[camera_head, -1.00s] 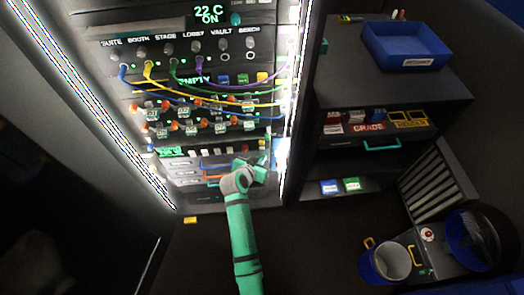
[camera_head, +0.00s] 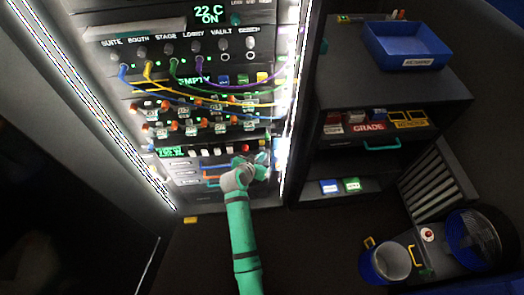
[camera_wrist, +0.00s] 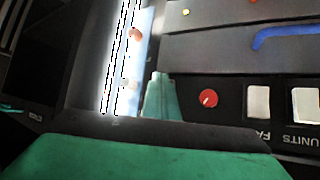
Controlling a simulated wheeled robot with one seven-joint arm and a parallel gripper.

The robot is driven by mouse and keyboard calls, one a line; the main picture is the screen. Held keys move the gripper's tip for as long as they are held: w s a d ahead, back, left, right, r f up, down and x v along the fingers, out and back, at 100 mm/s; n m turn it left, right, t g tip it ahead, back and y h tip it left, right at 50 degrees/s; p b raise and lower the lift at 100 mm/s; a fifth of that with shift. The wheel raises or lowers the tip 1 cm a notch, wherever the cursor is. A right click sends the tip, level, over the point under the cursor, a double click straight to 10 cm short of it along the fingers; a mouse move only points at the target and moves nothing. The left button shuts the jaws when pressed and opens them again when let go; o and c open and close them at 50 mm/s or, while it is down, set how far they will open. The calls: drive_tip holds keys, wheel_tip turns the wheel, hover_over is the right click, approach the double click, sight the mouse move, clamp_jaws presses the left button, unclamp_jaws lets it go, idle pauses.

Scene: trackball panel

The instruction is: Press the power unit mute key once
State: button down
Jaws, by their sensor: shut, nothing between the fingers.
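A control strip in the rack has a green display (camera_head: 170,152) at its left and a row of small pale keys (camera_head: 204,151). A red control (camera_head: 246,148) sits at the right of that row. I cannot read which key is the power unit mute key. My gripper (camera_head: 264,160) is at the right end of this strip, close to the rack's lit right edge. In the wrist view its shut green fingers (camera_wrist: 160,92) are empty, beside the round red control (camera_wrist: 208,98). Two pale keys (camera_wrist: 258,102) lie farther right there, near upside-down lettering, partly cut off. Contact cannot be judged.
Above the strip are orange-tipped switches (camera_head: 174,127) and hanging patch cables (camera_head: 215,86). Drawers with blue and orange handles (camera_head: 212,178) lie below. The bright light strip (camera_head: 290,110) borders the rack. A shelf with a blue tray (camera_head: 405,45) stands right.

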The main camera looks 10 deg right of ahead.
drive_tip(key=shift+w, duration=0.4)
idle(0.7)
drive_tip(key=shift+s, duration=0.8)
drive_tip(key=shift+s, duration=2.55)
